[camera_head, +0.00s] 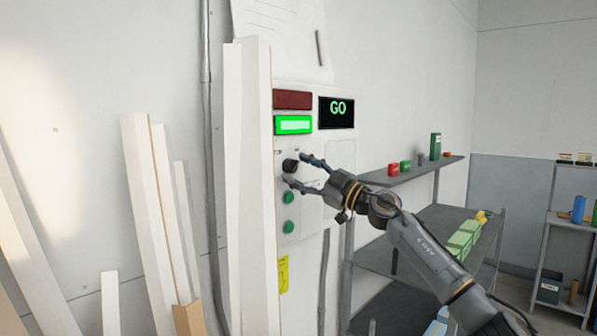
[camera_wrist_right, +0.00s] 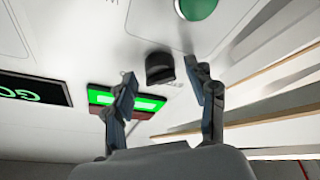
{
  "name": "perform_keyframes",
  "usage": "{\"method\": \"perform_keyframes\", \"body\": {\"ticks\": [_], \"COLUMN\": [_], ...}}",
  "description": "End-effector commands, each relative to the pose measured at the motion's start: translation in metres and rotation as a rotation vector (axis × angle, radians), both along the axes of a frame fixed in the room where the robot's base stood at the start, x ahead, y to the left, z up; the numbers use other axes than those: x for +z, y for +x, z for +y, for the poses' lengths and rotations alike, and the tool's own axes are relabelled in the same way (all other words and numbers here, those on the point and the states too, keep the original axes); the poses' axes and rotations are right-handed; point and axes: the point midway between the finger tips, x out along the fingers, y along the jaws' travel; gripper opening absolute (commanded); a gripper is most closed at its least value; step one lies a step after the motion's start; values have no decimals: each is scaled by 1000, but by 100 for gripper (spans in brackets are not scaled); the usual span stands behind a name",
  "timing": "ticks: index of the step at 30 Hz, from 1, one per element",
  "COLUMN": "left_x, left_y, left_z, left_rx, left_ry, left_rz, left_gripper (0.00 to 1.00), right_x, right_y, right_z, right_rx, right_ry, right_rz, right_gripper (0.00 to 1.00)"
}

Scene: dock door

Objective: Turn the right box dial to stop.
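The control box (camera_head: 310,235) is a pale panel on the wall. Its black dial (camera_head: 290,165) sits below a lit green lamp (camera_head: 293,125) and a dark red lamp (camera_head: 292,99). A black display (camera_head: 337,112) beside them reads GO. My right gripper (camera_head: 300,171) is in front of the dial with its fingers spread. In the right wrist view the dial (camera_wrist_right: 160,68) lies ahead, between the open fingertips (camera_wrist_right: 165,82), and neither finger appears to touch it. My left gripper is not in view.
Two green buttons (camera_head: 288,198) sit below the dial. White boards (camera_head: 247,190) lean close on the left of the box. Grey shelves (camera_head: 400,172) with small boxes stand to the right, beside my right arm.

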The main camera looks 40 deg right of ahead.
Motion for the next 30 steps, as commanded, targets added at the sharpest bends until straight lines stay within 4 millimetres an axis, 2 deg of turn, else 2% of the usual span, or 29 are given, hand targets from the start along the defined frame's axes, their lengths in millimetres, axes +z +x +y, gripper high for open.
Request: {"method": "perform_keyframes", "body": {"ticks": [1, 6, 8, 20, 30], "left_x": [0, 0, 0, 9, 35], "left_y": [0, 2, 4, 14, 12], "left_z": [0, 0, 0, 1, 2], "left_rx": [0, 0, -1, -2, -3], "left_ry": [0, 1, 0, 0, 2], "left_rz": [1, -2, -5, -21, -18], "left_gripper": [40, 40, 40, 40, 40], "right_x": [0, 0, 0, 2, 6], "right_y": [0, 0, 0, 0, 1], "right_z": [0, 0, 0, -1, -3], "right_rx": [0, 0, 0, 0, 0], "right_ry": [0, 0, 0, -71, -333], "right_rz": [0, 0, 0, -6, -27], "right_gripper": [46, 12, 3, 3, 3]}}
